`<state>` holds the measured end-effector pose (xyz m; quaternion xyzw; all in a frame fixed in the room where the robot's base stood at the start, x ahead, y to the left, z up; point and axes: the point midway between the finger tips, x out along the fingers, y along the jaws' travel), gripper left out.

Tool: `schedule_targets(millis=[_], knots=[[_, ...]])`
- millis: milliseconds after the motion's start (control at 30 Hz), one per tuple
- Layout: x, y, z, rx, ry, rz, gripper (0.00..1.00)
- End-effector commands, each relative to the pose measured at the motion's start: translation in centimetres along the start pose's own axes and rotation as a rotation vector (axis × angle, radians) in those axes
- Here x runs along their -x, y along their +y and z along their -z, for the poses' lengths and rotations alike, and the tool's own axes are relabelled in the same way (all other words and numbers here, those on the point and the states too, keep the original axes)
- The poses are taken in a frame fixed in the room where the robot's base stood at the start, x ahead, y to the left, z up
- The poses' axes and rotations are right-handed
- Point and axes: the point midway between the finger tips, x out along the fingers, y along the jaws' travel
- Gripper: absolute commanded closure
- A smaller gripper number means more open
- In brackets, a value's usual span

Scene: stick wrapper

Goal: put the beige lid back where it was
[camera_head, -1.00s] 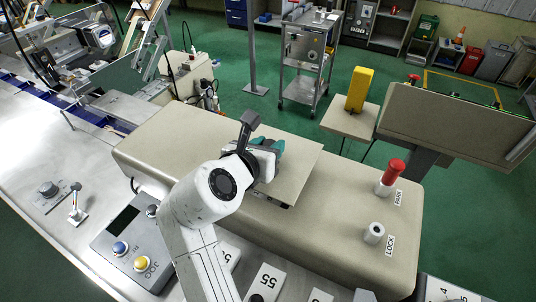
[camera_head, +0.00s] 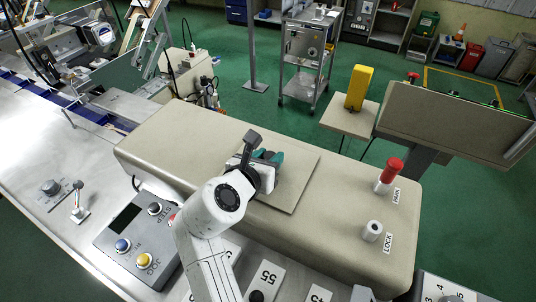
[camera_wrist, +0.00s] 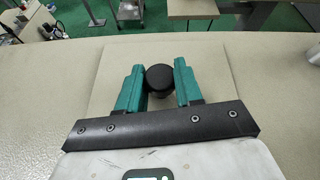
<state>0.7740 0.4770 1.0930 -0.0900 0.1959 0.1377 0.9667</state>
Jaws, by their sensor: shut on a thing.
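The beige lid (camera_head: 300,182) is a flat square plate on top of the long beige machine housing (camera_head: 340,200). It appears to lie flat, level with the housing top. In the wrist view the lid (camera_wrist: 210,75) spreads around a round black knob (camera_wrist: 159,80). My gripper (camera_head: 268,160) has teal fingers and is over the lid. In the wrist view my gripper (camera_wrist: 159,85) has its fingers on both sides of the knob, shut on it. The opening under the lid is hidden.
A control box (camera_head: 135,240) with buttons is at front left. A yellow block (camera_head: 358,88) stands on a small table behind.

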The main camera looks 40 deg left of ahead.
Motion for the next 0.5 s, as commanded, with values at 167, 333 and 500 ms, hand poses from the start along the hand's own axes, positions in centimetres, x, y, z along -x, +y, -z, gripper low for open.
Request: schedule_targets(millis=[167, 333, 500], knots=[[-0.07, 0.03, 0.18, 0.001, 0.0, 0.0, 0.56], [-0.07, 0.02, 0.16, 0.001, 0.0, 0.0, 0.4], [-0.07, 0.02, 0.15, 0.001, 0.0, 0.0, 0.39]])
